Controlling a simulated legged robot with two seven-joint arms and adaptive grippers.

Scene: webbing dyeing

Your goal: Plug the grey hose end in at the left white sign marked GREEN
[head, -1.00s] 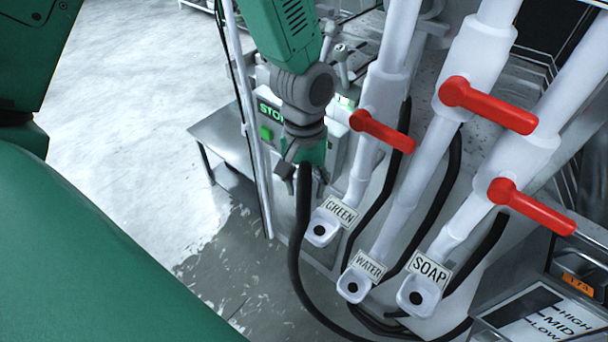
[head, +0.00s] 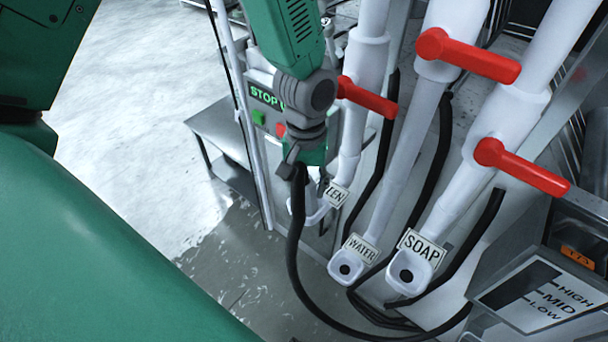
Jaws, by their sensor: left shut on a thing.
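My left gripper (head: 300,168) is shut on the end of the dark grey hose (head: 295,245). The hose hangs down from the fingers and curves right along the floor. The left white sign marked GREEN (head: 338,195) is partly covered, with only its last letters showing. Its white socket (head: 318,214) is mostly hidden behind the gripper and hose, so I cannot tell whether the hose end touches it. The sockets at the signs WATER (head: 361,249) and SOAP (head: 422,246) show open dark holes. My right gripper is not in view.
Red valve handles (head: 368,97) stick out from the white pipes above the sockets. Other black hoses (head: 437,150) run behind the pipes. A panel with a lit STOP display (head: 264,94) stands behind my left arm. The floor at left is clear.

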